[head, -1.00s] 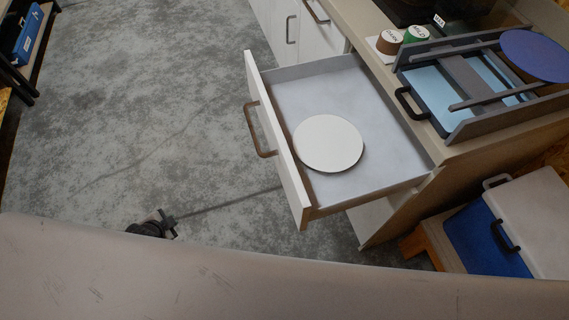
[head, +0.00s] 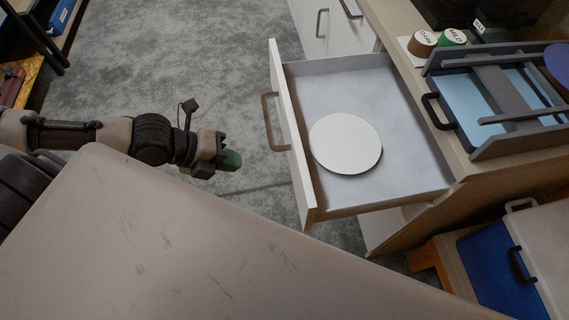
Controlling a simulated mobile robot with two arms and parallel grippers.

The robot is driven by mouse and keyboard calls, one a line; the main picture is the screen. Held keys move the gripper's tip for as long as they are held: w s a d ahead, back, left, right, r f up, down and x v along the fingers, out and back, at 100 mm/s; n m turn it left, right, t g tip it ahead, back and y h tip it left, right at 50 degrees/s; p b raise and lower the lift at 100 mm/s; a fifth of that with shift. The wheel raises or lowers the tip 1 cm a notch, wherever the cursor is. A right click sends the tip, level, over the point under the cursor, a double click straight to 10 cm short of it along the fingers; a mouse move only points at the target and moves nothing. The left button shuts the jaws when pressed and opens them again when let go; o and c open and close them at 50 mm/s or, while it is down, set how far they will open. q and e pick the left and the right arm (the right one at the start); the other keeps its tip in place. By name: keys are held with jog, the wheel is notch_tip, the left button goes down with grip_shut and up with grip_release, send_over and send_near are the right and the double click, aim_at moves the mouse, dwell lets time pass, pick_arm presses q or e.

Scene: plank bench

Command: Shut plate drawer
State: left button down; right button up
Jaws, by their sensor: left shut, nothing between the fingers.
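The plate drawer (head: 408,170) stands pulled out from the counter unit, with its white front panel facing left. A brown bar handle (head: 268,122) is on that front. One round white plate (head: 345,143) lies flat inside on the grey drawer floor. My left gripper (head: 232,160) is to the left of the drawer front, apart from it, with green fingertips together and nothing held. A gap of floor shows between the fingertips and the handle. My right gripper is not in view.
On the counter, a grey rack (head: 497,95) with a dark handle stands beside brown (head: 422,43) and green (head: 452,38) labelled cups. Below right are a blue and white cooler box (head: 490,270) and wooden stand. Open concrete floor (head: 215,60) lies left of the drawer.

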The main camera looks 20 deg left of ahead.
aim_at(293, 169)
pick_arm(q)
jog(key=x, duration=0.7)
jog(key=d+r+x, duration=0.1)
jog(key=x, duration=0.2)
jog(key=shift+w+d+p, duration=0.1)
jog(key=shift+w+p, duration=0.25)
jog(key=shift+w, duration=0.15)
jog(key=shift+w+d+f, duration=0.15)
jog(key=shift+w+d, duration=0.35)
jog(key=shift+d, duration=0.2)
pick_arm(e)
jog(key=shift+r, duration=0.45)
pick_arm(q)
jog(key=shift+d, duration=0.1)
